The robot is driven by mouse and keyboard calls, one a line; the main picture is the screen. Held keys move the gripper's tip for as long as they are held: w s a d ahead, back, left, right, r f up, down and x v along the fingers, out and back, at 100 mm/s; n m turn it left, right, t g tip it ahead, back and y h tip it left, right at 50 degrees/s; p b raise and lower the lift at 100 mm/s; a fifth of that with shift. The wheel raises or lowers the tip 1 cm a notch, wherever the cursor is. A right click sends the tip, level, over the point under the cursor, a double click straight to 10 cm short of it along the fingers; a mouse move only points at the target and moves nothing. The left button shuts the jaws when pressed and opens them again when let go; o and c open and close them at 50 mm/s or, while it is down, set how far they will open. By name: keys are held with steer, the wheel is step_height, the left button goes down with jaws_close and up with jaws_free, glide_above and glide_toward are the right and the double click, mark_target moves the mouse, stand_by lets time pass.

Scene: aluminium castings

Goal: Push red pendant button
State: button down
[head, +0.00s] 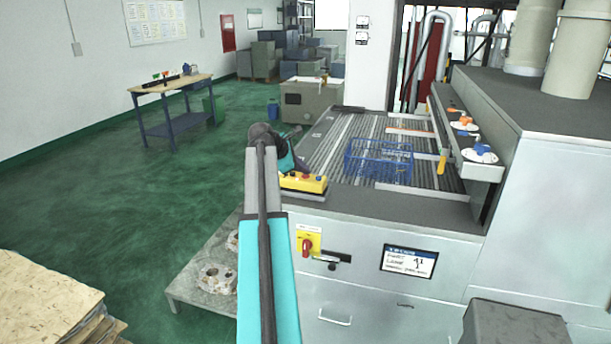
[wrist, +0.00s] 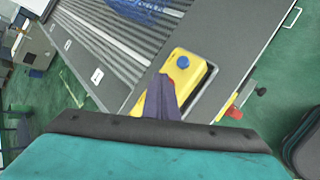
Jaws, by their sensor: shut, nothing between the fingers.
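The yellow pendant (head: 304,184) lies on the near edge of the grey machine top in the head view, with small buttons on its upper face. In the wrist view the yellow pendant (wrist: 200,76) shows a blue button (wrist: 183,62). A small red patch, which looks like the red button, shows just beside my fingertips and is mostly hidden by them. My gripper (wrist: 160,78) is shut and empty, its dark fingers over the pendant. Whether the tips touch the button cannot be told. In the head view my arm hides most of the gripper.
A blue wire basket (head: 378,160) stands on the ribbed machine bed. A red rotary switch (head: 306,246) on a yellow plate and a small screen (head: 410,261) are on the machine front. A low pallet (head: 200,282) with castings stands at left.

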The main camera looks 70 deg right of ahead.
mark_target(303, 177)
steer(key=shift+r, duration=0.15)
steer(key=shift+r+p, duration=0.7)
steer(key=shift+p, duration=0.05)
steer(key=shift+r+p, duration=1.8)
steer(key=shift+r, duration=0.75)
steer(key=shift+f, duration=0.1)
